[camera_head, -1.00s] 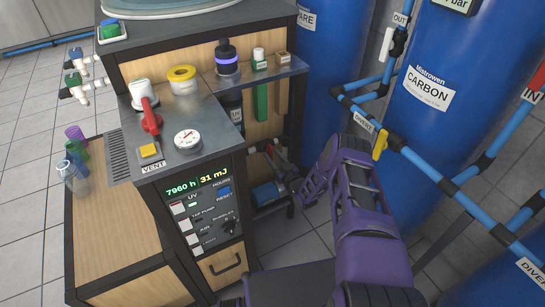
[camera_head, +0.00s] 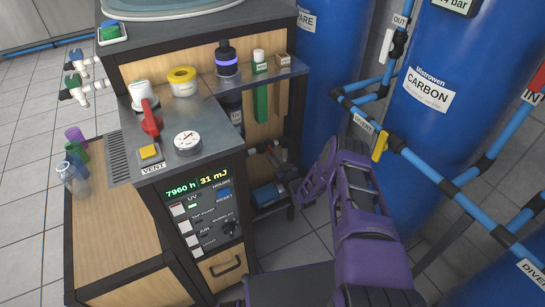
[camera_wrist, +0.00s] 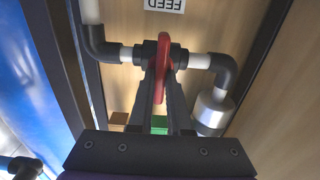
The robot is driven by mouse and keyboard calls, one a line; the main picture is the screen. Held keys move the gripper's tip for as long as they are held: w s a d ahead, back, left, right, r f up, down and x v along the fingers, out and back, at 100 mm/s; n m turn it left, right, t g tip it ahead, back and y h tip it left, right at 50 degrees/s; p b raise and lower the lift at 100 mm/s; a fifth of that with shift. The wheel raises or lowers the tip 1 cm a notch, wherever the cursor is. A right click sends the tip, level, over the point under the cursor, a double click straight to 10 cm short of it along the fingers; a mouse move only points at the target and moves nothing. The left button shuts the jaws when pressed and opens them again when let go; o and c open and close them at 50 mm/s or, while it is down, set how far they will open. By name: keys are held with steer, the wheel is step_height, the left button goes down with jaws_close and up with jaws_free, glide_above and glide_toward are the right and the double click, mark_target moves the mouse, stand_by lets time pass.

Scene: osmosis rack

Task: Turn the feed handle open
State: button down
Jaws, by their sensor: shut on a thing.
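The feed handle is a red handle (camera_wrist: 165,55) on a dark valve body in a white pipe, below the FEED label (camera_wrist: 164,5) in the wrist view. My gripper (camera_wrist: 162,72) is shut on the red handle, its two dark fingers on either side of it. In the wrist view the handle appears nearly edge-on, across the pipe line. In the head view my purple arm reaches toward the lower opening of the cabinet, and my gripper (camera_head: 278,160) is small and partly hidden there.
In the wrist view, dark elbows and a silver cylinder (camera_wrist: 212,112) flank the valve, with a blue surface at left. In the head view, a blue carbon tank (camera_head: 440,110) and blue pipes stand right of my arm. The cabinet top holds a red lever (camera_head: 151,118) and gauge (camera_head: 187,141).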

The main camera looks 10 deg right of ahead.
steer(key=n, duration=1)
steer(key=shift+s+a+f, duration=0.15)
steer(key=shift+a+f, duration=0.05)
steer(key=shift+a, duration=0.2)
steer(key=shift+f+n, duration=0.15)
steer(key=shift+n, duration=1.85)
steer(key=shift+f+n, duration=0.1)
steer(key=shift+n, duration=1.9)
steer(key=c, duration=0.9)
jaws_free()
steer(key=shift+o, duration=0.2)
